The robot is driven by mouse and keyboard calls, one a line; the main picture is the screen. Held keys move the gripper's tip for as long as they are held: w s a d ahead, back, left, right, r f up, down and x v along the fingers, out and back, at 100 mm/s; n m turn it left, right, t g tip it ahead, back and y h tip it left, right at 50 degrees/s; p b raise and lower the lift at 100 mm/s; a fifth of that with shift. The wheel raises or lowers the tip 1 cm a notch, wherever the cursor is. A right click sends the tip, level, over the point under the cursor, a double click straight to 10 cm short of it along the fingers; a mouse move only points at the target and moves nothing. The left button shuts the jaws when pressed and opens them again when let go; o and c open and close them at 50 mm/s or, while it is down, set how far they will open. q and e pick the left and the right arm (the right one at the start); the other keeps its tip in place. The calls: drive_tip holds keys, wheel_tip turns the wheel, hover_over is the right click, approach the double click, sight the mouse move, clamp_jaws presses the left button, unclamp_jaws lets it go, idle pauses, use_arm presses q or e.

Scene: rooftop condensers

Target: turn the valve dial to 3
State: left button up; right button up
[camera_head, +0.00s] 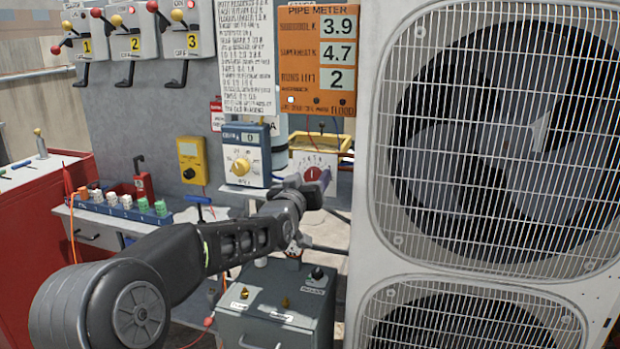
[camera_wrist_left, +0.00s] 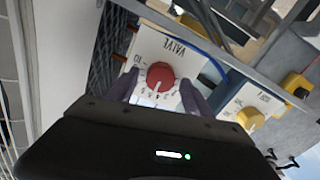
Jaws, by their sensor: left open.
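The valve dial is a round red knob (camera_head: 313,174) on a white panel (camera_head: 325,160) beside the large fan unit. In the left wrist view the red dial (camera_wrist_left: 160,76) sits on its white plate lettered VALVE (camera_wrist_left: 178,46), with numbers around it. I cannot tell clearly which number it points to. My left gripper (camera_head: 312,188) is in front of the dial, partly covering it in the head view. In the left wrist view its two fingers (camera_wrist_left: 159,88) are apart, one on each side of the dial's lower part. I cannot tell whether they touch it. My right gripper is not in view.
The fan unit (camera_head: 490,140) stands close on the right. A grey box (camera_head: 275,305) is below my left arm. An orange pipe meter sign (camera_head: 318,60) hangs above.

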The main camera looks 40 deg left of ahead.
use_arm(q)
clamp_jaws()
idle(0.8)
